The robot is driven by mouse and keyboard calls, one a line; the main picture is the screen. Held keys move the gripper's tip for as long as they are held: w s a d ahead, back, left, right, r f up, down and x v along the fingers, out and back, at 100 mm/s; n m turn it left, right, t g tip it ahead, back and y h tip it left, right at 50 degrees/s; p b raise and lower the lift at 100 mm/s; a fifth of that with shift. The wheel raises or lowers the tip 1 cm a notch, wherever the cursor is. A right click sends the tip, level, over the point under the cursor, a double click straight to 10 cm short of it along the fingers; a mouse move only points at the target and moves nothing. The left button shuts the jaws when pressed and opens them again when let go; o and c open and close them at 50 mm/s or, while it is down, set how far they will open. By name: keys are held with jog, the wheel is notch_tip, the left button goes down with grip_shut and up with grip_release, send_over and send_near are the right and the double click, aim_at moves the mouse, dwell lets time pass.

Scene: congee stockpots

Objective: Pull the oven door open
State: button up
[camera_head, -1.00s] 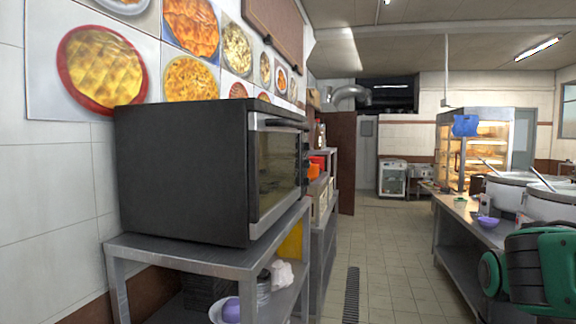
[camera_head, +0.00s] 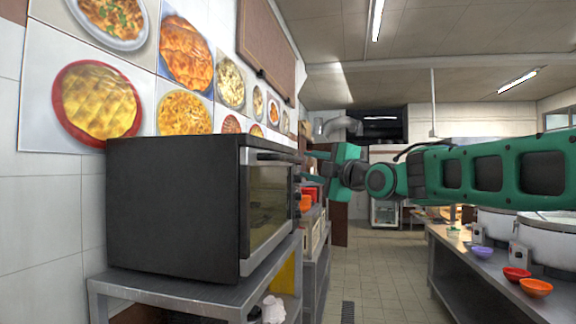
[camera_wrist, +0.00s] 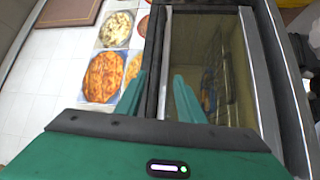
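The oven (camera_head: 175,205) is a dark box on a metal stand, with a glass front door (camera_head: 268,205) facing right. The door looks closed. A dark handle (camera_head: 278,155) runs along the door's top edge. My gripper (camera_head: 304,166) is at the upper front of the oven, its fingers pointing left at the handle. In the wrist view, the two green fingers (camera_wrist: 160,88) are apart, with a dark bar (camera_wrist: 154,60), apparently the handle, running between them. The door glass (camera_wrist: 205,70) shows a rack inside. I cannot tell whether the fingers touch the bar.
The stand (camera_head: 190,293) carries the oven against the tiled wall with food pictures (camera_head: 100,100). Metal shelving (camera_head: 317,240) stands just beyond it. A counter (camera_head: 455,255) with pots and bowls lies at right.

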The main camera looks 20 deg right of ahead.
aim_at(292, 160)
jog(key=x, duration=1.1)
jog(key=shift+s+a+r, duration=0.1)
jog(key=shift+r, duration=0.2)
grip_shut()
